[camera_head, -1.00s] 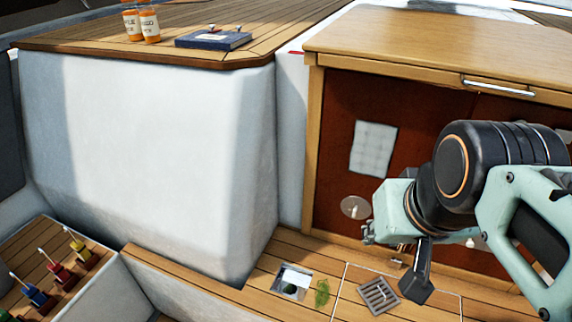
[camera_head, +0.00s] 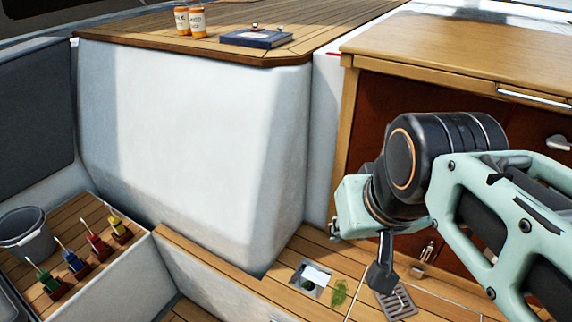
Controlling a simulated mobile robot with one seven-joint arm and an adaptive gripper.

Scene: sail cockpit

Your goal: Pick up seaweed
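A green clump of seaweed (camera_head: 339,292) lies on the wooden slatted floor at the bottom of the view, between a square opening and a metal grate. My gripper (camera_head: 381,277) hangs above and to the right of the seaweed in the picture. One dark finger shows pointing down; the other finger is hidden or unclear, so I cannot tell whether it is open. The seaweed looks apart from my gripper.
The square opening (camera_head: 311,280) holds something white and something dark green. The metal grate (camera_head: 397,303) lies to the right. A white moulded block (camera_head: 190,150) stands at the left. Colored handled tools (camera_head: 75,264) and a grey bucket (camera_head: 22,234) are lower left.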

